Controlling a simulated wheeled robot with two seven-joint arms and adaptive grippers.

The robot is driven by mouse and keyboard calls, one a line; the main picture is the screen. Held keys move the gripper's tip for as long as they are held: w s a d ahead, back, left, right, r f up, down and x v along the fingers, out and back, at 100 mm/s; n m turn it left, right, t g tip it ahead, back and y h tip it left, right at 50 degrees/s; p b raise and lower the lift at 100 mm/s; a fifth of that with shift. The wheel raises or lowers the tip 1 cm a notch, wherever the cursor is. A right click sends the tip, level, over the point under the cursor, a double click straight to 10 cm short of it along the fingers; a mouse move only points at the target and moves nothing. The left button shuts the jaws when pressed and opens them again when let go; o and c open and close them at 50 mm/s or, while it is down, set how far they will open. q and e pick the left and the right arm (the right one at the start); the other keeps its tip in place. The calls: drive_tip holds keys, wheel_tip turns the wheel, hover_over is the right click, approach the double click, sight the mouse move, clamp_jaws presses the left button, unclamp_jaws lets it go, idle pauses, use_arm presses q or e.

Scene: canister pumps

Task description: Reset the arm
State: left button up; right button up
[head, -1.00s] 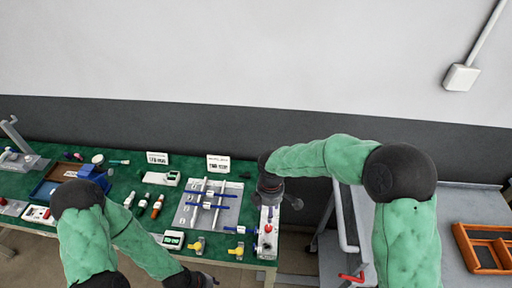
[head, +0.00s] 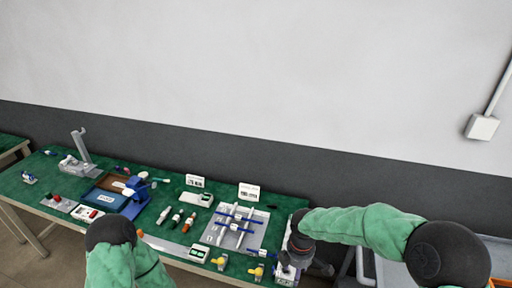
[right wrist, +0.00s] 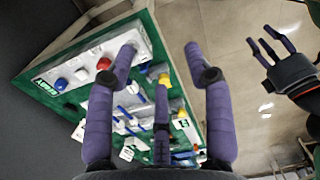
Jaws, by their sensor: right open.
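My right gripper (head: 316,267) is at the right end of the green-topped table (head: 150,240) in the head view. In the right wrist view its purple fingers (right wrist: 160,55) are spread apart with nothing between them. My left gripper (right wrist: 270,46) shows at the right of that view, over the floor, with its fingers apart and empty. It is out of the head view, where only part of my left arm shows at the bottom.
A white control box with a red button (right wrist: 104,63) sits at the table's end close to my right gripper. A grey tray with blue-handled parts (head: 213,232), bottles (head: 176,216) and a blue device (head: 137,196) stand on the table. A grey wall lies behind.

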use_arm(q)
drive_tip(key=f+b, duration=0.3)
drive_tip(key=shift+s+f+b, duration=0.25)
drive_tip(key=shift+f+b, duration=0.15)
use_arm(e)
drive_tip(key=s+a+f+m+y, duration=0.1)
drive_tip(key=s+f+m+y, duration=0.1)
drive_tip(key=s+f+m, duration=0.6)
drive_tip(key=s+a+f+m+y, duration=0.1)
drive_tip(key=s+f+m, duration=0.8)
drive_tip(key=f, duration=0.9)
drive_tip(key=shift+s+a+m+t+y, duration=0.15)
drive_tip(key=shift+a+m+t+y, duration=0.3)
drive_tip(key=shift+m, duration=0.65)
drive_tip(key=shift+d, duration=0.1)
